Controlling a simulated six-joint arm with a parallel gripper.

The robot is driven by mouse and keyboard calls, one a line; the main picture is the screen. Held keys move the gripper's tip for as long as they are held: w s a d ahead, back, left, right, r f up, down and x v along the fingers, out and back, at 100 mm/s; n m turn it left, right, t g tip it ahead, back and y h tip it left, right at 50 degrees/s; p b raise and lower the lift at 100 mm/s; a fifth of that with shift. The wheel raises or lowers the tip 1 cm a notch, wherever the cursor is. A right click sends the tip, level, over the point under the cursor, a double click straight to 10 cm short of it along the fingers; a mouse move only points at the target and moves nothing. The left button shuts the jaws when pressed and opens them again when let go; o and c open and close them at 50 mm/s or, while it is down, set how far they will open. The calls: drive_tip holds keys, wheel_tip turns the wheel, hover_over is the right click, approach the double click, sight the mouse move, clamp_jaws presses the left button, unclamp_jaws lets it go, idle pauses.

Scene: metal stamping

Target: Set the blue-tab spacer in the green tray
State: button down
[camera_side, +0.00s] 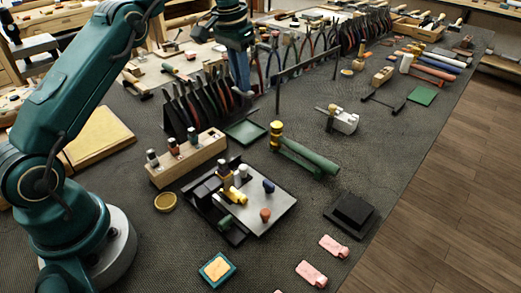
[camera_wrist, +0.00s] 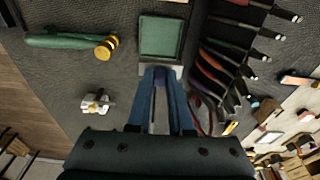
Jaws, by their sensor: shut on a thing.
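My gripper (camera_wrist: 161,76) has blue fingers and is shut on a pale grey flat piece, seemingly the spacer (camera_wrist: 146,70), whose edges show at the fingertips in the wrist view. A blue tab cannot be made out clearly, and the fingers hide part of the piece. The green tray (camera_wrist: 161,36) lies just beyond the fingertips in that view and looks empty. In the side view the green tray (camera_side: 246,132) lies flat on the dark mat, and my gripper (camera_side: 243,92) hangs above and behind it. The held piece is not clear there.
A rack of pliers (camera_side: 205,103) stands left of the tray, close to my gripper. A wooden block with dark-topped pegs (camera_side: 190,155) is in front of it. A green-handled mallet (camera_side: 305,157) lies to the right. A metal fixture plate (camera_side: 245,205) is nearer the camera.

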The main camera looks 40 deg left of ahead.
drive_tip(key=shift+d+f, duration=0.15)
drive_tip(key=shift+f, duration=0.85)
wheel_tip(320, 180, down, 9)
drive_tip(key=shift+f, duration=0.1)
drive_tip(key=c, duration=0.8)
unclamp_jaws()
